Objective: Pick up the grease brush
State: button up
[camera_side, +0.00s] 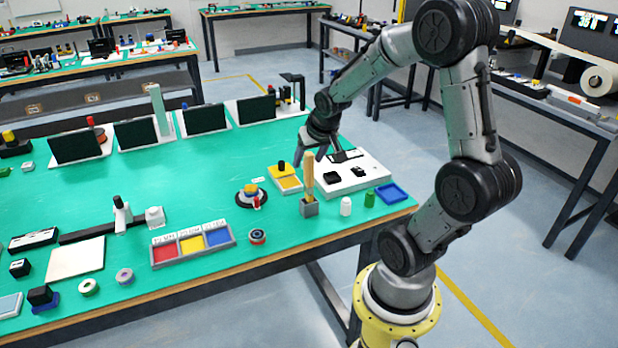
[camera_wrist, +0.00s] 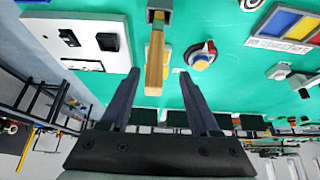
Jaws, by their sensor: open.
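The grease brush (camera_side: 309,172) appears to be the upright piece with a light wooden handle, standing in a small grey block holder (camera_side: 309,207) near the bench's front right edge. Its bristles are not visible. In the wrist view the wooden handle (camera_wrist: 155,62) shows between my two fingers, with the grey holder (camera_wrist: 159,10) at the top edge. My gripper (camera_side: 320,152) is open and empty, above and behind the handle in the side view. In the wrist view the open fingers (camera_wrist: 156,78) lie on either side of the handle's end, with gaps on both sides.
A white plate with black parts (camera_side: 338,180) lies right of the brush.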

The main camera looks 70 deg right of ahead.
aim_at(309, 178)
jog(key=x, duration=0.5)
jog(key=shift+s+d, duration=0.1)
jog(key=shift+d, duration=0.3)
jog(key=shift+r, duration=0.1)
grip_shut()
